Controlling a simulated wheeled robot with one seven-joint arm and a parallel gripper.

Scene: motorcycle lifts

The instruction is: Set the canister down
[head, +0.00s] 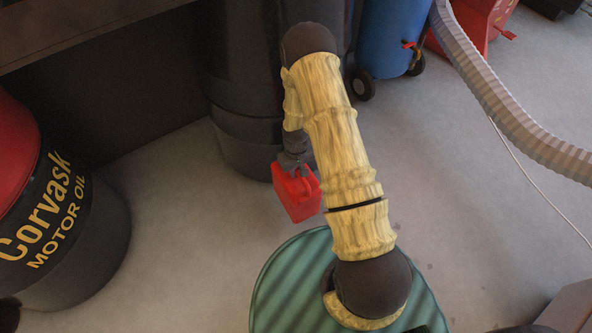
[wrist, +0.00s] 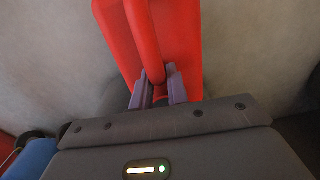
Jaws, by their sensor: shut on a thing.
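The canister (head: 298,195) is red and boxy, and hangs below my gripper (head: 297,165) left of my arm in the head view. It also fills the top middle of the wrist view (wrist: 190,45). In the wrist view my gripper (wrist: 160,92) has its two purple-grey fingers on either side of the canister's red handle, shut on it. The canister appears held above the grey floor (head: 200,270); the head view does not show clearly how high. Part of it is hidden by my gripper.
A black and red Corvask motor oil drum (head: 60,220) stands at left. A dark cylinder (head: 235,120) stands behind the canister. A blue barrel (head: 390,40), a red object (head: 470,25) and a ribbed grey hose (head: 510,115) are at upper right. Open floor lies between drum and canister.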

